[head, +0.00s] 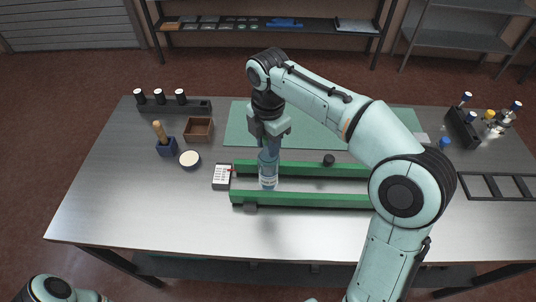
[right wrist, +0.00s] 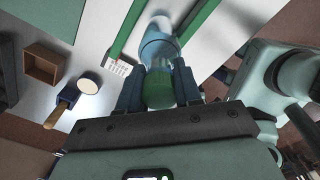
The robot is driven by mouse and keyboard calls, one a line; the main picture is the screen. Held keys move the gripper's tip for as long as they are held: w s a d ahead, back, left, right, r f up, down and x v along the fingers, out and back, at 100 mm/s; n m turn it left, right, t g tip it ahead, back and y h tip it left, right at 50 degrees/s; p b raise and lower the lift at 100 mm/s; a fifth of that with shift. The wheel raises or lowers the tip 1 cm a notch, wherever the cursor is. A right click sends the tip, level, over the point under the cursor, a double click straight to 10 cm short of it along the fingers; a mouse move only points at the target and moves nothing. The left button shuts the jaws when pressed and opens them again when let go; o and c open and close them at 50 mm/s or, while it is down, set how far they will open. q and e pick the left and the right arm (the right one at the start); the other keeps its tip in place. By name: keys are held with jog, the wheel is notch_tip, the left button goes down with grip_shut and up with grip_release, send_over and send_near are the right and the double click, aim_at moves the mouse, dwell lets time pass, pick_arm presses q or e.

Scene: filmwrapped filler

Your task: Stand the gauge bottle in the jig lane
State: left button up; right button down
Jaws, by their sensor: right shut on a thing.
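The gauge bottle (head: 268,178), clear blue with a pale label, is upright in the head view between the two green rails of the jig lane (head: 310,200), near the lane's left end. My right gripper (head: 269,145) comes down from above and is shut on the bottle's upper part. In the right wrist view the bottle (right wrist: 158,50) sits between the two dark fingers (right wrist: 158,88), with a green part between them. I cannot tell whether its base touches the surface. My left gripper is out of view.
A small white box with a printed face (head: 221,177) stands at the lane's left end. A dark knob (head: 328,160) sits on the far rail. A blue brush holder (head: 167,147), a round white-topped dish (head: 190,159) and a brown box (head: 198,129) stand to the left. The front table is clear.

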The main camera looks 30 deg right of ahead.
aim_at(269, 162)
notch_tip(269, 162, down, 4)
jog(key=shift+s+f+b, duration=0.1)
jog(key=shift+b, duration=0.35)
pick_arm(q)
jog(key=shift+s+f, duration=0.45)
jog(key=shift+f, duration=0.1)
pick_arm(e)
jog(key=shift+f, duration=0.1)
jog(key=c, duration=0.8)
grip_release()
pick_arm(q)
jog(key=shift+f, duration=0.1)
